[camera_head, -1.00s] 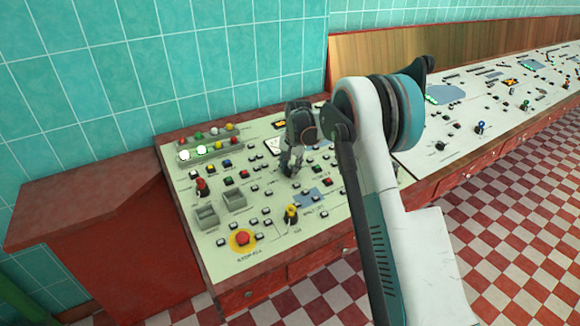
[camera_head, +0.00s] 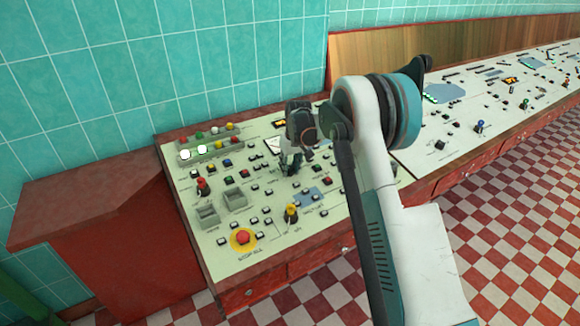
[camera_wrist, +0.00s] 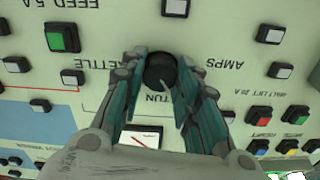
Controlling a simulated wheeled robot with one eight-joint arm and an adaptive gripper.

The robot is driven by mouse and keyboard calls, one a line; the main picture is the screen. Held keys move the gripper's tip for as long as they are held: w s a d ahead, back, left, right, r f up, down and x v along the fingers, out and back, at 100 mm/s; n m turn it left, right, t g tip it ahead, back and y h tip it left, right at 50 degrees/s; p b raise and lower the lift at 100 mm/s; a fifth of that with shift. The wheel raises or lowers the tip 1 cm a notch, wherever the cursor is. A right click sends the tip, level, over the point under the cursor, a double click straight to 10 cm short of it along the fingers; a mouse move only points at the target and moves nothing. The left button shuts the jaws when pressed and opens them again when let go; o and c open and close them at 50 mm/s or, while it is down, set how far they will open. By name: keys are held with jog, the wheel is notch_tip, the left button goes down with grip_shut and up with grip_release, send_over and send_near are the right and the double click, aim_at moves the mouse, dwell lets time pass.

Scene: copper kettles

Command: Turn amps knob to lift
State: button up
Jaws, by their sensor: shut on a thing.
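The amps knob (camera_wrist: 159,71) is a round black knob on the cream panel, seen in the wrist view between upside-down lettering reading KETTLE, AMPS and TUN. My gripper (camera_wrist: 160,80) has one finger on each side of the knob and is shut on it. A thin pale mark shows on the knob's lower right side. In the head view my gripper (camera_head: 290,164) points down at the middle of the panel, and the knob is hidden behind it. The lettering opposite TUN is not readable.
A white-faced meter (camera_wrist: 143,137) sits below the knob in the wrist view. A green button (camera_wrist: 62,37) and several small white buttons surround it. In the head view, a yellow knob (camera_head: 291,212) and a red stop button (camera_head: 243,237) stand nearer the panel's front edge.

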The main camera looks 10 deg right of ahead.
jog(key=shift+n, duration=0.8)
jog(key=o, duration=1.1)
jog(key=r, duration=0.4)
jog(key=s+r, duration=0.1)
jog(key=r, duration=0.3)
jog(key=s+r, duration=0.1)
jog(key=r, duration=0.2)
jog(key=shift+s+d+r, duration=0.1)
jog(key=shift+d+r, duration=0.3)
